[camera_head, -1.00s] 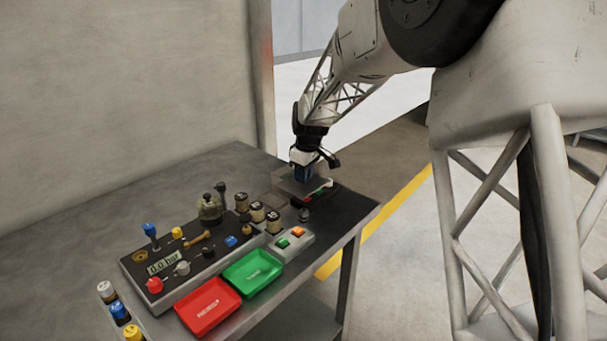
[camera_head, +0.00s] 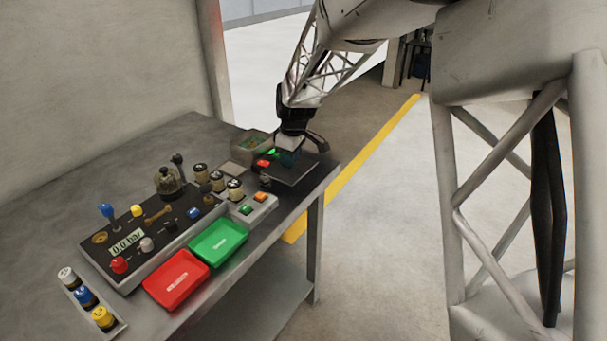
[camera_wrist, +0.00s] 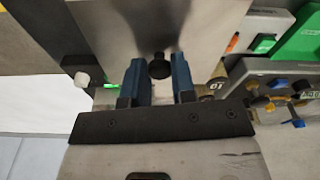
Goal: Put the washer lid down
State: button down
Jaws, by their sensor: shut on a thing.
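The washer lid is a flat metal plate with a black knob. In the wrist view the lid (camera_wrist: 110,25) fills the upper middle, and its knob (camera_wrist: 158,66) sits between the two blue fingers of my gripper (camera_wrist: 158,86). My gripper is shut on the knob. I cannot tell whether the lid touches the bench top. An open tub (camera_head: 250,142), apparently the washer, stands behind and left of it.
Red and green lights (camera_head: 264,163) show beside the lid. Left of it are several labelled jars (camera_head: 235,190), a two-button box (camera_head: 253,207), green (camera_head: 218,240) and red trays (camera_head: 176,279), and a gauge console (camera_head: 125,262). The bench edge is close on the right.

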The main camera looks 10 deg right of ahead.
jog(key=s+d+f, duration=0.3)
jog(key=s+d, duration=0.3)
jog(key=s, duration=0.2)
jog(key=shift+s+f, duration=0.15)
jog(key=shift+f, duration=0.1)
jog(key=w, duration=0.5)
jog(key=w+f, duration=0.1)
jog(key=w, duration=1)
jog(key=shift+f, duration=0.25)
jog(key=shift+f, duration=1.75)
jog(key=shift+f, duration=0.15)
jog(key=c, duration=0.9)
grip_release()
jog(key=shift+c, duration=0.2)
